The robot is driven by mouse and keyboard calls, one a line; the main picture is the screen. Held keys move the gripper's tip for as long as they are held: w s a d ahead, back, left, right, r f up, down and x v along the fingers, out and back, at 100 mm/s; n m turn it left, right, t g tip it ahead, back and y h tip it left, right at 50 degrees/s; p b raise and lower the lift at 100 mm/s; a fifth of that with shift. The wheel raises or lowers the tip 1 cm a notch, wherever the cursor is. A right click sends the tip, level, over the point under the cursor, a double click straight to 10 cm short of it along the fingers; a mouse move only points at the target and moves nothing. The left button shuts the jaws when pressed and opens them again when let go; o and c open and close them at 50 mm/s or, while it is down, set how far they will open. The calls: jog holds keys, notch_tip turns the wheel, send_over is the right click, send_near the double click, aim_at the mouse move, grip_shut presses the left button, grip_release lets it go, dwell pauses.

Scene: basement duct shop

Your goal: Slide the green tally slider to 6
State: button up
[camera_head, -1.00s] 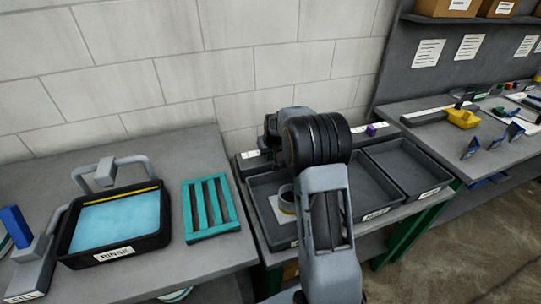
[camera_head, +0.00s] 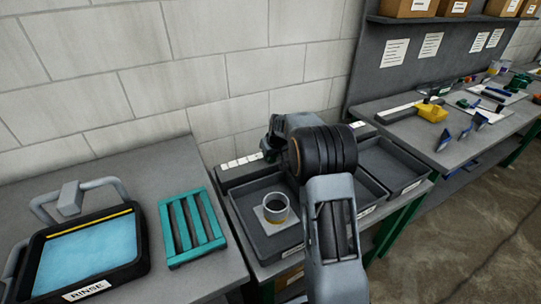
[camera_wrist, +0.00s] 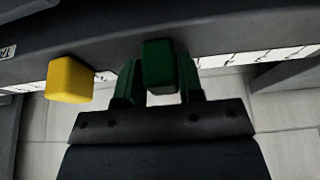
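In the wrist view, the green tally slider (camera_wrist: 160,66) is a small block at the rail, between the two dark green fingers of my gripper (camera_wrist: 159,82). The fingers lie close against both its sides, and I see no gap. A yellow slider (camera_wrist: 70,80) sits apart to the left on the same rail. A white scale strip (camera_wrist: 230,60) with dark marks runs along the rail; its numbers are not readable.
A grey tray (camera_head: 243,212) with a collar on a square plate (camera_head: 276,208) lies below my arm. Another tray (camera_head: 415,182) is at right. A teal rack (camera_head: 193,226) and rinse basin (camera_head: 137,250) stand left. The block wall (camera_head: 270,60) is close behind.

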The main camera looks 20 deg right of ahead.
jog(key=o, duration=0.4)
jog(key=shift+d, duration=0.15)
jog(key=shift+r, duration=0.1)
jog(key=v, duration=1.3)
jog(key=shift+s+r, duration=0.1)
jog(key=shift+r, duration=0.25)
